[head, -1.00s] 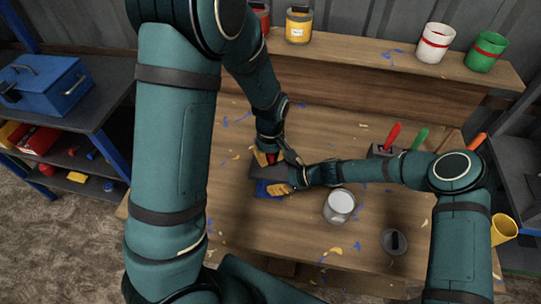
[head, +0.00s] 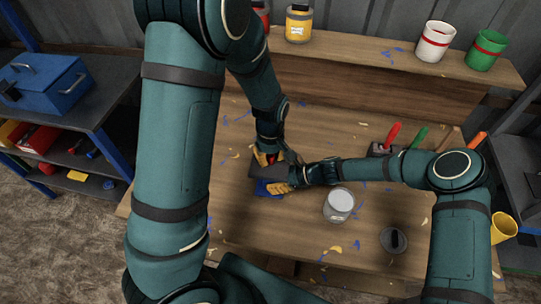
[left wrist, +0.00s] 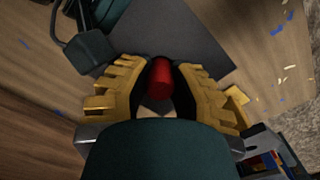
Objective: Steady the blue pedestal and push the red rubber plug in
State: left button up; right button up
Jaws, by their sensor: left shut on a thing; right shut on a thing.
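The blue pedestal (head: 264,188) stands on the workbench, mostly hidden under a dark grey block or plate (head: 290,181) and my right gripper. My right gripper (head: 274,187), with yellow fingers, is shut on the pedestal at its near side. My left gripper (head: 266,158) is above it, pointing down at the dark top. In the left wrist view its yellow fingers (left wrist: 160,85) are shut on the red rubber plug (left wrist: 160,76). The dark top (left wrist: 195,45) lies below the plug. Whether the plug touches it or enters a hole is hidden.
A grey tin (head: 339,204) and a dark round lid-like piece (head: 393,240) stand to the right on the bench. A block with coloured-handled tools (head: 380,150) is behind my right arm. Pots line the back shelf (head: 370,62). The bench front is mostly clear.

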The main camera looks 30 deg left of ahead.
pick_arm(q)
jog(key=shift+f, duration=0.2)
dwell(0.5)
jog(key=o, duration=0.8)
jog(key=shift+r, duration=0.1)
jog(key=shift+w+d+r, duration=0.1)
jog(key=shift+r, duration=0.1)
jog(key=r, duration=1.1)
jog(key=shift+a+r, duration=0.2)
jog(key=shift+r, duration=0.05)
pick_arm(e)
jog(key=o, duration=0.9)
